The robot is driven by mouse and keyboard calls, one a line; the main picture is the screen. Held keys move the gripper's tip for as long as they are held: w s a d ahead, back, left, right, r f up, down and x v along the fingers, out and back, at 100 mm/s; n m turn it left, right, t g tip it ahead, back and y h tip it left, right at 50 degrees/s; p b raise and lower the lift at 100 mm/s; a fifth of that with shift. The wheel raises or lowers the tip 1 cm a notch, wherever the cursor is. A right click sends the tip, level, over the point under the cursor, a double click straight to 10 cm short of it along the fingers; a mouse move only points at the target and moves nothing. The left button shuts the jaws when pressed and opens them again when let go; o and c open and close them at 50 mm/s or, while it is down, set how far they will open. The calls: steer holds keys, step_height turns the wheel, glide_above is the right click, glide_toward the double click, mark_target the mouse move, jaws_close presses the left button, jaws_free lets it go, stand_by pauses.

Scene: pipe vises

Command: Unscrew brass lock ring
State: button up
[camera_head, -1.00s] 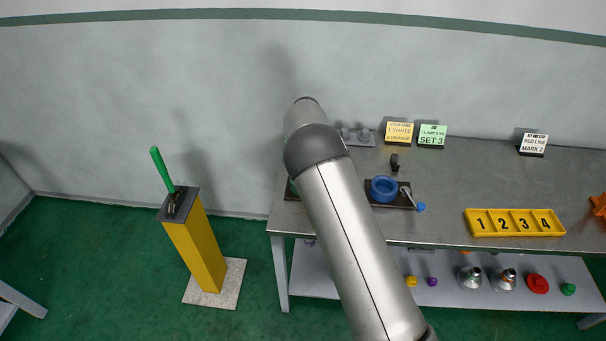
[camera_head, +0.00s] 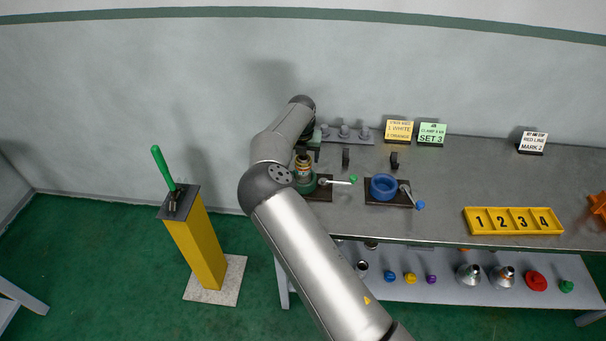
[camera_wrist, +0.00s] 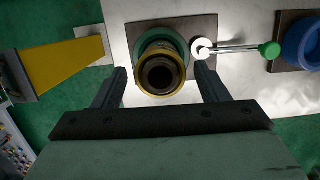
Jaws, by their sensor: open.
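The brass lock ring (camera_wrist: 142,80) sits around the top of a dark upright pipe (camera_wrist: 160,73) in the wrist view. In the head view the ring (camera_head: 303,159) shows as a small brass band, partly behind my arm. The pipe stands in a green vise (camera_head: 307,184) on a dark plate, with a pale handle ending in a green knob (camera_head: 353,180). My gripper (camera_wrist: 160,72) is open, its fingers on the left and right of the pipe in the wrist view. I cannot tell whether the fingers are level with the ring; no contact shows.
A blue vise (camera_head: 384,186) stands to the right, its handle tipped with a blue knob. A grey rack with several pegs (camera_head: 345,133) is behind. A yellow numbered tray (camera_head: 515,222) lies further right. A yellow pedestal (camera_head: 203,250) with a green-handled tool stands left of the bench.

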steer(key=shift+w, duration=0.1)
steer(key=c, duration=1)
steer(key=shift+f+n+y+b, duration=0.2)
steer(key=shift+n+y+b, duration=0.1)
steer(key=shift+n+b, duration=1.1)
steer(key=shift+n, duration=0.7)
steer(key=n+y+b, duration=0.1)
steer(key=n, duration=0.2)
steer(key=shift+d+r+n, duration=0.1)
steer(key=shift+n, duration=0.2)
steer(key=n, duration=0.4)
steer(key=shift+r+g+y, duration=0.1)
steer(key=shift+g+y, duration=0.2)
steer(key=shift+g, duration=0.1)
steer(key=n, duration=0.2)
steer(key=shift+n+g, duration=0.3)
